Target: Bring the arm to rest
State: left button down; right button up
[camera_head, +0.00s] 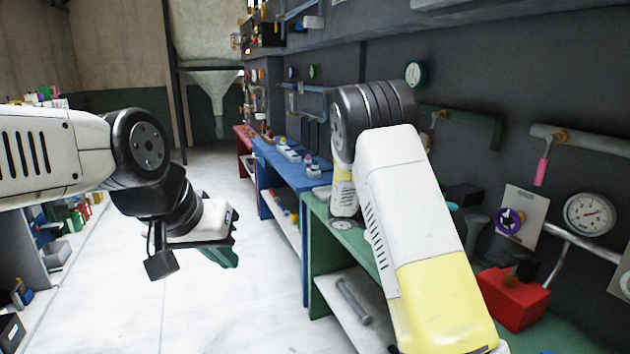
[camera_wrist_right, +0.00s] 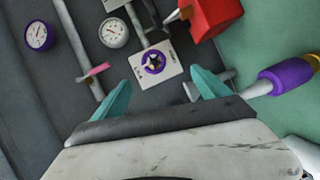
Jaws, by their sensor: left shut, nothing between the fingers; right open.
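My left arm comes in from the left in the head view, and its left gripper (camera_head: 226,258) hangs over the pale floor, clear of the benches. Its green fingers are shut with nothing between them. My right arm reaches over the green bench in the head view and largely hides its own gripper. In the right wrist view the right gripper (camera_wrist_right: 163,94) has its two teal fingers spread apart, with nothing held. Past them is a white plate with a purple knob (camera_wrist_right: 153,62), which also shows in the head view (camera_head: 509,221).
A red box (camera_head: 513,299) sits on the green bench (camera_head: 336,238), right of my right arm. A gauge (camera_head: 589,214) and pipes line the dark wall. A blue bench (camera_head: 281,164) stands farther back. The floor (camera_head: 220,310) between left shelves and benches is open.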

jog(key=s+a+y, duration=0.3)
jog(key=s+y, duration=0.7)
jog(key=s, duration=0.4)
jog(key=s+a+r+n+t+y, duration=0.1)
jog(key=s+a+r+t+y, duration=0.2)
jog(key=s+a+r+y, duration=0.1)
jog(key=s+a+r+n+t+y, duration=0.1)
jog(key=s+a+r+t+y, duration=0.2)
jog(key=s+a, duration=0.3)
jog(key=a+r+y, duration=0.1)
jog(key=a, duration=0.2)
jog(key=shift+s+a+n+y, duration=0.2)
jog(key=shift+s+n+y, duration=0.1)
jog(key=shift+s+n, duration=0.1)
